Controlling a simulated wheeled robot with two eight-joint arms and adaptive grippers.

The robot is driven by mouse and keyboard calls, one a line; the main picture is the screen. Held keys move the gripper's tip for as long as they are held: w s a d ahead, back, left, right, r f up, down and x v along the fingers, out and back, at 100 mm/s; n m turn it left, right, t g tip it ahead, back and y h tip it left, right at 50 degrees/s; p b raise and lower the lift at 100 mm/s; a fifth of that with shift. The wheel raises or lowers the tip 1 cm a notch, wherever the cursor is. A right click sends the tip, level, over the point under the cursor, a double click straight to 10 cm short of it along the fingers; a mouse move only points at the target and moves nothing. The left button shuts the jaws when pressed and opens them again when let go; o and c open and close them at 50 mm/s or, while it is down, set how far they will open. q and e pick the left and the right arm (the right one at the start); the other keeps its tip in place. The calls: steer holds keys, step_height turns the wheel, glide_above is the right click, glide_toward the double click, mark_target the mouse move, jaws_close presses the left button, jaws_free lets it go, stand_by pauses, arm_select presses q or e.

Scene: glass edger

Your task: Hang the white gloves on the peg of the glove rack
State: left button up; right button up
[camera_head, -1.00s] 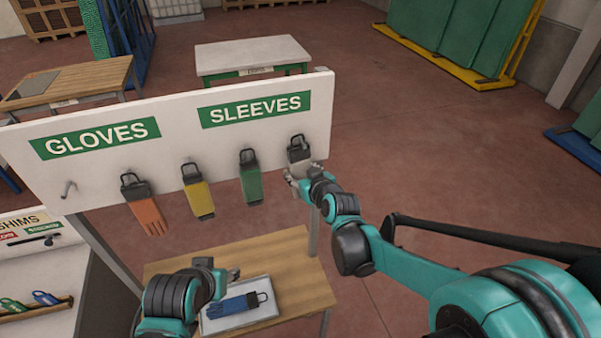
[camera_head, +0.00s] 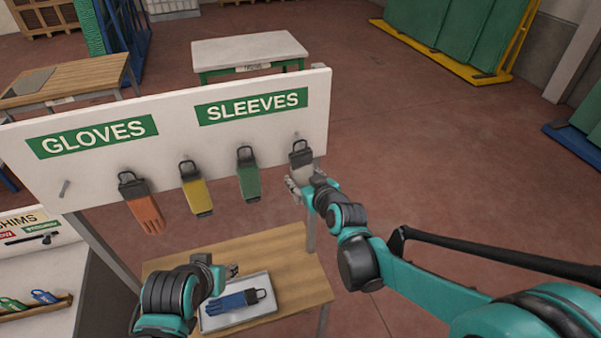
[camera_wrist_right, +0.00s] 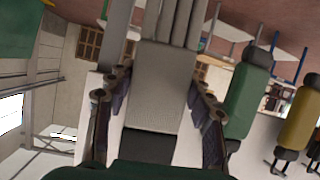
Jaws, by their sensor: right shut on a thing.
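The glove rack (camera_head: 180,130) is a white board with green GLOVES and SLEEVES signs. The white gloves (camera_head: 301,156) are at its right end, below the SLEEVES sign, with a dark cuff and loop at the top against the board. I cannot tell if the loop is around a peg. My right gripper (camera_head: 298,186) is shut on the white gloves; in the right wrist view the pale gloves (camera_wrist_right: 160,85) lie between its fingers. A bare peg (camera_head: 64,188) is at the rack's left end. My left gripper (camera_head: 231,271) is low, by the tray; its jaws are unclear.
Orange (camera_head: 146,208), yellow (camera_head: 197,192) and green (camera_head: 249,179) items hang along the rack. Below, a wooden table (camera_head: 285,262) holds a grey tray (camera_head: 262,312) with a blue glove (camera_head: 233,301). A shims stand (camera_head: 30,262) is at left.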

mark_target(303, 183)
steer(key=shift+s+d, duration=0.3)
steer(key=shift+s, duration=0.6)
steer(key=shift+s+d, duration=0.3)
steer(key=shift+s, duration=0.55)
steer(key=shift+a, duration=0.15)
